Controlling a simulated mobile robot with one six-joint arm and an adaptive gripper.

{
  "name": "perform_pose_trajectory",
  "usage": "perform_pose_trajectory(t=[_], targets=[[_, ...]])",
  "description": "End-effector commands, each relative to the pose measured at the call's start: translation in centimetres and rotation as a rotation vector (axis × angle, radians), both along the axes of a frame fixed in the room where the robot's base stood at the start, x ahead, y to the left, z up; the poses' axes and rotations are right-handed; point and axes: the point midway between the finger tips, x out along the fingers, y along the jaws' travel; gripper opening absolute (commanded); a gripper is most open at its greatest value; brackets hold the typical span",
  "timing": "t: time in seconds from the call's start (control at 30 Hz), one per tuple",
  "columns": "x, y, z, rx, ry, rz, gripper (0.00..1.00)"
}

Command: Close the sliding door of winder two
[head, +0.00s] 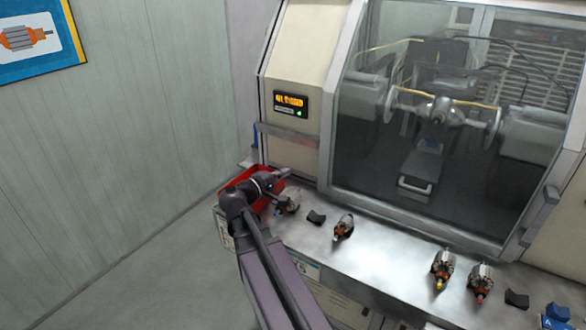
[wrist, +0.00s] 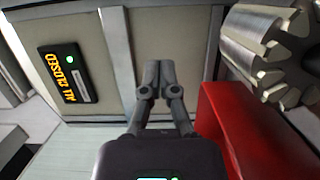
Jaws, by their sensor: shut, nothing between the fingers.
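The winder's sliding glass door (head: 400,215) covers the machine's opening in the head view, with a grey handle (head: 541,212) at its right edge. Winding arms show through the glass. A display (head: 291,104) on the cream panel left of the door has orange text and a green light; in the wrist view the display (wrist: 64,75) reads "ALL CLOSED". My gripper (head: 284,174) is over the left end of the bench, left of the door and apart from it. In the wrist view my gripper's fingers (wrist: 158,72) are together and empty, in front of the cream panel.
A red bin (head: 238,181) stands at the bench's left end, close to my gripper; its wall (wrist: 222,115) shows in the wrist view beside a large armature core (wrist: 278,50). Several armatures, such as this one (head: 343,228), and dark cradles (head: 316,217) line the bench.

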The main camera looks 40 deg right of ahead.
Motion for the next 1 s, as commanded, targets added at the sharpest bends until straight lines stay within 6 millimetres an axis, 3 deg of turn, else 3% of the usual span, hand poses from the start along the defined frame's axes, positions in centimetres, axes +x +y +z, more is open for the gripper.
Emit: perform_pose_trajectory(t=[0.3,1.0], targets=[[-0.2,1.9,0.0,0.000,0.000,0.000,0.00],[-0.2,1.9,0.2,0.000,0.000,0.000,0.00]])
